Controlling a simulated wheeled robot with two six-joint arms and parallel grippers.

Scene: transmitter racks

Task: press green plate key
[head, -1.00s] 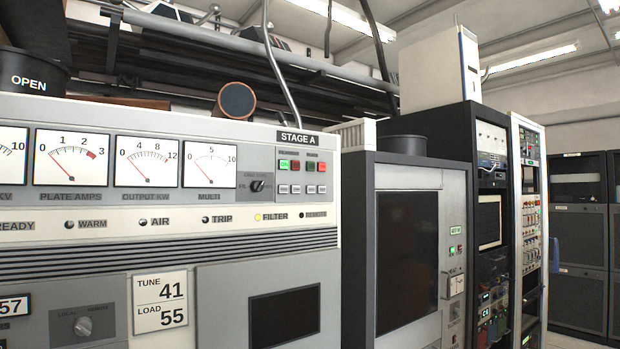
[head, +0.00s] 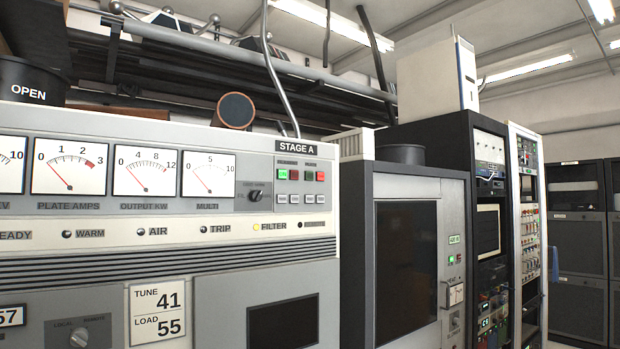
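The transmitter cabinet marked STAGE A (head: 297,147) fills the left half of the head view. A short row of keys sits below that sign at the panel's right end. A bright green key (head: 283,174) is at the left, with a red key (head: 294,175) beside it. A darker green key (head: 308,176) and a brighter red key (head: 320,176) follow to the right. The small labels above the pairs are too blurred to read, so I cannot tell which pair is the plate pair. Neither of my grippers is in view.
Small grey keys (head: 296,198) and a black knob (head: 255,196) lie near the coloured keys. A dark-framed cabinet (head: 453,210) stands to the right with small green keys of its own. Tall racks (head: 527,200) stand beyond. No obstacle shows before the panel.

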